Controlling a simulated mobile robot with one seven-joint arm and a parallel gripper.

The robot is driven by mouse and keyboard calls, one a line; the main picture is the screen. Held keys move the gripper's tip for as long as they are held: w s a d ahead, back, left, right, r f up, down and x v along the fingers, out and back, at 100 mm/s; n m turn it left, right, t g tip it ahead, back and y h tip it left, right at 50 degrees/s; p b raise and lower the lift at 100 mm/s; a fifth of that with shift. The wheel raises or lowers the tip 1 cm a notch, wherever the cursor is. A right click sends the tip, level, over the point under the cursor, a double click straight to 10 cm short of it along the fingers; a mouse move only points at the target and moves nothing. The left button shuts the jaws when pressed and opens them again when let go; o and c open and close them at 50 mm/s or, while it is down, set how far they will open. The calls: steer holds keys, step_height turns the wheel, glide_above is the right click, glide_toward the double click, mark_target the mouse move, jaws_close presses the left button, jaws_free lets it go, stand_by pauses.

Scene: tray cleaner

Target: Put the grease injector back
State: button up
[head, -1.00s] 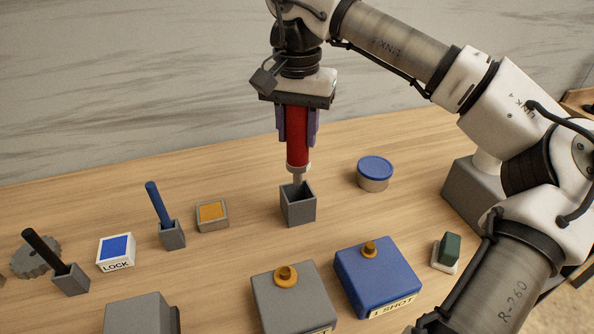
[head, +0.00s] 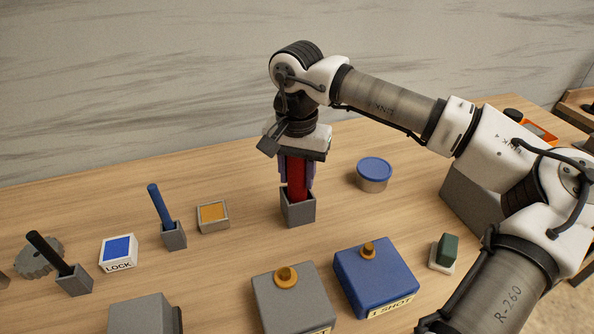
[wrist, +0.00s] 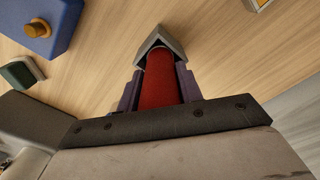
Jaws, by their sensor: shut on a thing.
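The grease injector (head: 297,180) is a red cylinder, upright, with its lower end inside the square grey holder (head: 299,210). My gripper (head: 297,184) is above the holder with its purple fingers shut on the injector from both sides. In the wrist view the red injector (wrist: 160,80) runs between the fingers (wrist: 158,92) into the grey holder (wrist: 160,42). The nozzle is hidden inside the holder. I cannot tell whether it touches the bottom.
A round tin with a blue lid (head: 374,174) stands right of the holder. A blue 1 SHOT box (head: 376,280) and a grey box (head: 293,302) stand in front. An orange-topped square dish (head: 213,216) and a blue stick in a holder (head: 173,236) are to the left.

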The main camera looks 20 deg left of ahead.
steer(key=o, duration=1)
steer(key=shift+f, duration=0.1)
step_height(320, 180, up, 12)
steer(key=shift+r+b, duration=0.2)
steer(key=shift+b, duration=0.35)
